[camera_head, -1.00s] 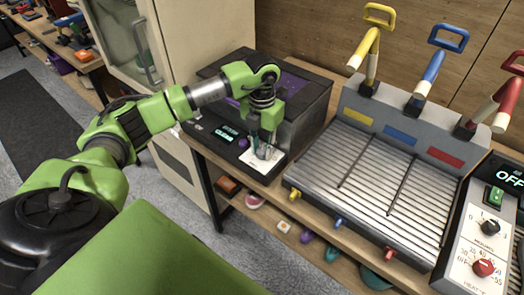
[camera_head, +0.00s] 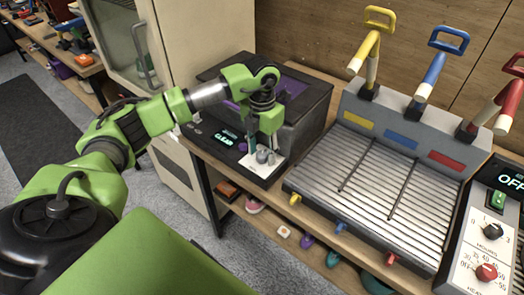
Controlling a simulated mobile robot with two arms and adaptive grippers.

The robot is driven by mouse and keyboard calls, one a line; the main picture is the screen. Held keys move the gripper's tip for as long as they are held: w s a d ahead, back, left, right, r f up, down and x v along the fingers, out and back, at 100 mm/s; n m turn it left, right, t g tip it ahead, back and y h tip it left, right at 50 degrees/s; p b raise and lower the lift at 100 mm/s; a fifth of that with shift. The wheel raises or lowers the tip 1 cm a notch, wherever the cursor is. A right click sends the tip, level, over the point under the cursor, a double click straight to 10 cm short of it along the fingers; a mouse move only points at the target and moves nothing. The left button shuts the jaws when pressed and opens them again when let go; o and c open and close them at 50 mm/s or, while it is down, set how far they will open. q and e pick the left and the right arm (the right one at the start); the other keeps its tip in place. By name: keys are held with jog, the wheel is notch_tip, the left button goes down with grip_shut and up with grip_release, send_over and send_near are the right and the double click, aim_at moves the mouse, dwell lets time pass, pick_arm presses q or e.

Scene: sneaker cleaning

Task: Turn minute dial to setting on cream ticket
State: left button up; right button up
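A lit display (camera_head: 224,140) left of the dial shows green text that looks like "CLEAR". No cream ticket can be made out. My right gripper is not in view.
A ribbed grey rack (camera_head: 370,190) with yellow, blue and red levers stands to the right. A panel (camera_head: 478,252) with a black hours knob, a red heat knob and an "OFF" display is at the far right. A shelf below holds several small items.

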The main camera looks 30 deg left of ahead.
aim_at(262, 153)
pick_arm(q)
notch_tip(262, 153, up, 12)
dwell(0.6)
dwell(0.5)
